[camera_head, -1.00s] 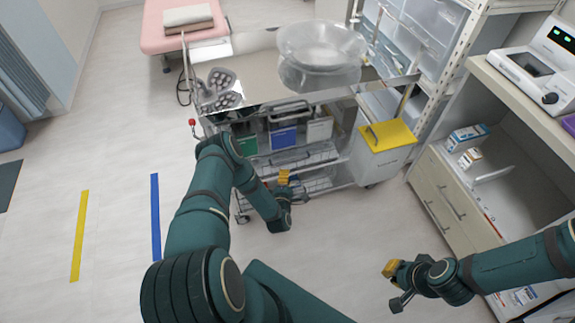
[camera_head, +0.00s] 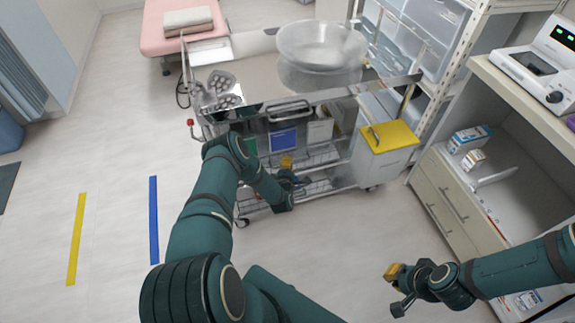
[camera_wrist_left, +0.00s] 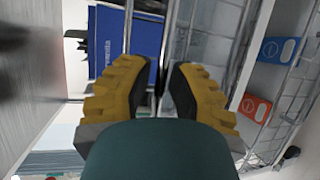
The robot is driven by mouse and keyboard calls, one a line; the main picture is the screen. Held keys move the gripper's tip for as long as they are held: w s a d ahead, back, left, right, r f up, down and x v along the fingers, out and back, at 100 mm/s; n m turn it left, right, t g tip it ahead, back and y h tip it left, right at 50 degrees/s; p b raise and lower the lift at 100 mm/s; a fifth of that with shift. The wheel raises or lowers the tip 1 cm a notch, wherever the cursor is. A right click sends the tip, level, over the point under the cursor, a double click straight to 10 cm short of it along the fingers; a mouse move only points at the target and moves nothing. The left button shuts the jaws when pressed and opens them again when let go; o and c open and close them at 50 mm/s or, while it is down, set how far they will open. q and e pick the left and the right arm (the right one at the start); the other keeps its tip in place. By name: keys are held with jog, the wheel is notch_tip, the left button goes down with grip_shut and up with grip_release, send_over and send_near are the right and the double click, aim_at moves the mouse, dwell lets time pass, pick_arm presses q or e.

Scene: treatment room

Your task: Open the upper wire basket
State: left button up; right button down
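The upper wire basket (camera_head: 322,155) is in the steel cart, below the coloured bins. It looks pushed in, and my left arm partly covers its front. My left gripper (camera_head: 288,165) is at the basket's front. In the left wrist view, its two yellow ridged fingers (camera_wrist_left: 158,92) stand apart, with wire mesh (camera_wrist_left: 205,45) and a narrow bar close beyond the gap. I cannot tell whether they touch the wire. My right gripper (camera_head: 394,287) is open and empty above the floor at the right, away from the cart.
A lower wire basket (camera_head: 318,187) sits beneath. A blue bin (camera_head: 283,139) is above; a yellow-lidded box (camera_head: 389,137) hangs at the cart's right. A drawer cabinet (camera_head: 440,200) stands further right. The floor before the cart is clear.

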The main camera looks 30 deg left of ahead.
pick_arm(q)
grip_shut()
